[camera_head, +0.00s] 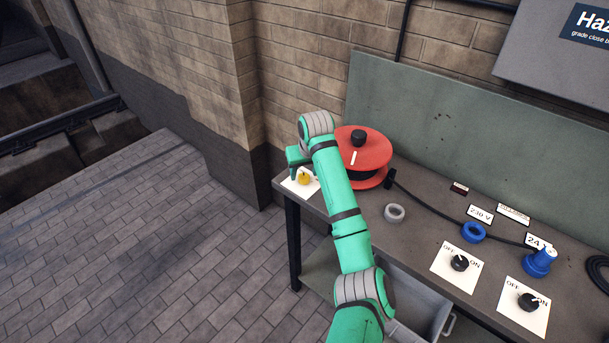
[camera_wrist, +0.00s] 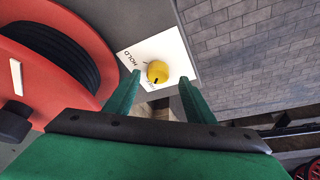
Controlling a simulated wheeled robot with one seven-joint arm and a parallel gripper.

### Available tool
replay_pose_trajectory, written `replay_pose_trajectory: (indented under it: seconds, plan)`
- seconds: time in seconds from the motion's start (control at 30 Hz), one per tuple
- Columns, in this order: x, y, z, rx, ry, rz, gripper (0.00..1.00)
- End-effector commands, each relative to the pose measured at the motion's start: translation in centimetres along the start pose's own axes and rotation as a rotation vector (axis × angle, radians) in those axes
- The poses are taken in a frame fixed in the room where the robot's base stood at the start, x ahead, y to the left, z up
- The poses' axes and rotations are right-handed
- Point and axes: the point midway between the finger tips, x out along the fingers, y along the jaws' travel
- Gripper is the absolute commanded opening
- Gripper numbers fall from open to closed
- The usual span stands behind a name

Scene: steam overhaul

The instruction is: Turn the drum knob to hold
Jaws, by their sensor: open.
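The drum knob (camera_head: 304,178) is a small yellow knob on a white plate (camera_head: 290,184) at the left end of the bench, beside the red cable drum (camera_head: 366,152). My gripper (camera_wrist: 158,88) is open, with one green finger on each side of the knob in this view. I cannot tell whether either finger touches it. In the head view my arm hides part of the gripper.
On the bench (camera_head: 415,235) are a grey ring (camera_head: 394,213), a blue ring socket (camera_head: 473,231), a blue plug (camera_head: 539,262) on a black cable, and two black OFF/ON knobs (camera_head: 459,263). A green back panel (camera_head: 450,130) stands behind. The paved floor at left is clear.

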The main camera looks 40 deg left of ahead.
Motion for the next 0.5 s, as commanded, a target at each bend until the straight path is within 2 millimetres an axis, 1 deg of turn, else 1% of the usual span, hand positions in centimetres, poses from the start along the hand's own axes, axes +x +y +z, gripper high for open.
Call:
replay_pose_trajectory:
  seconds: [0.03, 0.1, 0.2, 0.33, 0.5]
  plan:
    - [0.7, 0.1, 0.1, 0.001, -0.002, 0.000, 0.49]
    - [1.4, 0.2, 0.1, 0.003, -0.001, 0.001, 0.49]
    - [2.1, 0.2, 0.1, 0.003, -0.001, 0.001, 0.49]
    - [2.6, 0.2, 0.1, 0.002, 0.000, 0.001, 0.49]
    - [2.6, 0.2, 0.1, 0.002, 0.001, 0.001, 0.49]
